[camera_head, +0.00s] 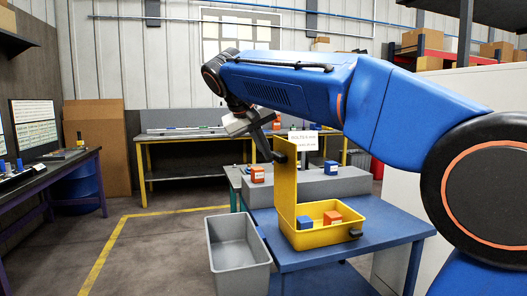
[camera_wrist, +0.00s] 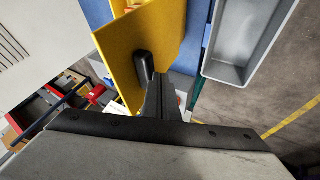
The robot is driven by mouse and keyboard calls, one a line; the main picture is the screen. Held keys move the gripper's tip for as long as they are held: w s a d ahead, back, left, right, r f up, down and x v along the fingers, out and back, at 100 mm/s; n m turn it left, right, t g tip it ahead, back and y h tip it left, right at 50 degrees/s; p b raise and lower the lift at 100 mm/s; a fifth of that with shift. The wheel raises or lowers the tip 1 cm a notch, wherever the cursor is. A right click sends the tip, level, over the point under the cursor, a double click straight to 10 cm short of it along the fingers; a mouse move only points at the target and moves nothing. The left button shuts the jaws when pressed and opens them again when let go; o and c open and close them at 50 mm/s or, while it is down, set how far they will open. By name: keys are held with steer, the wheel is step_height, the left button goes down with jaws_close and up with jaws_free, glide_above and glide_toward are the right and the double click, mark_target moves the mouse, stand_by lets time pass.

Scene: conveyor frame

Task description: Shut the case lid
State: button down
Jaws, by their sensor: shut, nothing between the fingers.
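The yellow case (camera_head: 325,240) stands on a blue table with its lid (camera_head: 287,185) upright, at the left side of the tray-like base. A blue block (camera_head: 304,223) and an orange block (camera_head: 332,218) lie inside. A dark handle (camera_head: 285,147) sits near the top of the lid; it also shows in the wrist view (camera_wrist: 144,68). My gripper (camera_head: 267,153) is shut and empty, just left of the lid's upper part. In the wrist view the closed fingers (camera_wrist: 168,84) are beside the handle; whether they touch the lid is unclear.
A grey bin (camera_head: 238,240) stands left of the blue table (camera_head: 385,225). The floor at left is open.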

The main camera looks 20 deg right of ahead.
steer(key=shift+d, duration=0.15)
steer(key=d+f+m+y, duration=0.2)
steer(key=d+y, duration=0.6)
steer(key=d, duration=0.9)
steer(key=d+f+m+y, duration=0.1)
steer(key=d+f+y, duration=0.5)
steer(key=d+f, duration=0.5)
step_height(320, 180, down, 3)
steer(key=shift+d+r+y, duration=0.1)
steer(key=shift+d+y, duration=0.1)
steer(key=shift+y, duration=0.2)
steer(key=shift+r, duration=0.1)
